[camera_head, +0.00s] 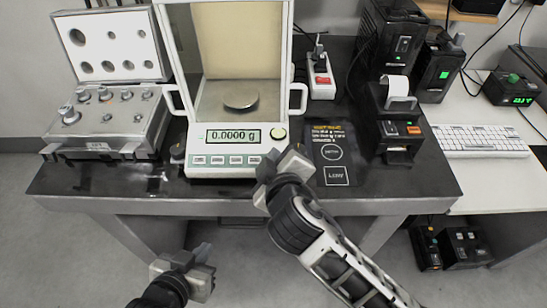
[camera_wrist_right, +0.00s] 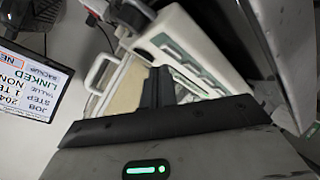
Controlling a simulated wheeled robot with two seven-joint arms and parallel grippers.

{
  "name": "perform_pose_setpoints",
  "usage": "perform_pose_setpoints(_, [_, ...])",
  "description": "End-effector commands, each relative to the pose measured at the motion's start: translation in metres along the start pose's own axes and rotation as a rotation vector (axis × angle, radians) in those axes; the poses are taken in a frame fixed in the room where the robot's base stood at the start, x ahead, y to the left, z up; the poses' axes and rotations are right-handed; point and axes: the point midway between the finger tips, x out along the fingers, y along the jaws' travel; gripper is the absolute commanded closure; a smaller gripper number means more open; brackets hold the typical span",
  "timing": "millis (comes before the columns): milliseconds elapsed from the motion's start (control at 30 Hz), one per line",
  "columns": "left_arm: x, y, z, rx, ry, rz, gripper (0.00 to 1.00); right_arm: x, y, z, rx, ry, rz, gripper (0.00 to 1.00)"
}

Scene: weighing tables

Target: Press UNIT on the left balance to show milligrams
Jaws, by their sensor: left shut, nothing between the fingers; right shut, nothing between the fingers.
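The balance (camera_head: 235,168) stands on the dark table, with its glass chamber and a round pan (camera_head: 240,101) inside. Its display (camera_head: 233,135) reads 0.0000 g. A row of small buttons (camera_head: 227,160) runs below the display; their labels are too small to read. My right gripper (camera_head: 271,160) is shut and empty, by the right end of the button row; whether it touches is unclear. In the right wrist view its shut fingers (camera_wrist_right: 158,86) point at the balance's front (camera_wrist_right: 183,62). My left gripper (camera_head: 203,258) is shut and empty, low in front of the table.
An open weight case (camera_head: 100,130) stands left of the balance. A black mat (camera_head: 333,165) lies to its right, then a printer (camera_head: 395,125). A power strip (camera_head: 320,75) is behind. A white keyboard (camera_head: 480,140) lies on the side table. A screen (camera_wrist_right: 32,82) shows in the wrist view.

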Motion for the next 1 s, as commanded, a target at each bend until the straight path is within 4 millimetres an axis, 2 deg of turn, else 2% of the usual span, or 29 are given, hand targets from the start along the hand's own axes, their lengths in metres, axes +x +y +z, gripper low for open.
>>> perform_pose_setpoints(533, [-0.0015, 0.0011, 0.0067, -0.003, -0.012, 0.001, 1.0, 0.0041, -0.0033, 0.0035, 0.0, -0.002, -0.001, 1.0])
perform_pose_setpoints(1000, [0.0001, 0.0004, 0.0035, -0.001, -0.004, 0.001, 1.0, 0.0062, -0.0045, 0.0045, 0.0, 0.0, 0.0, 1.0])
